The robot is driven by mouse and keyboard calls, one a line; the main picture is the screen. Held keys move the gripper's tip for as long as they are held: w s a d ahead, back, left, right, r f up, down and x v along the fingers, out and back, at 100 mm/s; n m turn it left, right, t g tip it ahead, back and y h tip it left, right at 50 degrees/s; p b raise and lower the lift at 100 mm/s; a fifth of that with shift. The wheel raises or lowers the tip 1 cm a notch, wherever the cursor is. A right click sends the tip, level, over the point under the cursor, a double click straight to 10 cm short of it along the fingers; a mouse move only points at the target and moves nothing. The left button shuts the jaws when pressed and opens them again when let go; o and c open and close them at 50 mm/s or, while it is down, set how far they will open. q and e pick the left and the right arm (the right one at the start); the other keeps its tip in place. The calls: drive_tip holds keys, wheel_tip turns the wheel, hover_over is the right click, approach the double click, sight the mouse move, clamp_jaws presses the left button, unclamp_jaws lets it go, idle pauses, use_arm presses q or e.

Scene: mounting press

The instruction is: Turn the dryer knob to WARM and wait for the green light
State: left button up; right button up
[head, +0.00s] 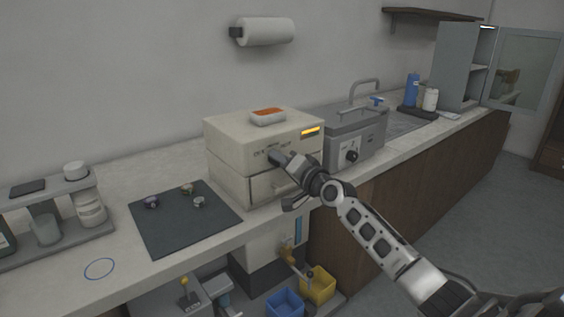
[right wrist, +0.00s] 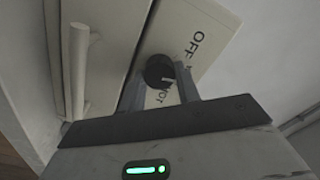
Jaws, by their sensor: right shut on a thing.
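The dryer (head: 228,137) is a cream box on the counter with a drawer front below its panel. An amber light (head: 310,131) glows at the panel's upper right; I see no green light on the dryer. My right gripper (head: 281,158) reaches the panel and covers the knob in the head view. In the right wrist view the black round knob (right wrist: 158,69) sits between the two fingers of my right gripper (right wrist: 160,84), which are shut on it. OFF is printed beside the knob; other lettering is partly hidden by it and the fingers. My left gripper is not in view.
A red-topped dish (head: 268,116) sits on the dryer. A grey machine with a black knob (head: 351,156) stands to its right. A dark mat (head: 180,225) with several small metal pieces lies to the left. The dryer's bar handle (right wrist: 77,65) is near the fingers.

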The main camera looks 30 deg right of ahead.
drive_tip(key=shift+m, duration=0.9)
drive_tip(key=shift+f, duration=0.1)
drive_tip(key=o, duration=1)
drive_tip(key=shift+c, duration=0.2)
drive_tip(key=shift+s, duration=0.1)
drive_tip(key=s+d, duration=0.1)
drive_tip(key=s, duration=1.4)
drive_tip(key=shift+s+d, duration=0.15)
drive_tip(key=shift+s, duration=0.25)
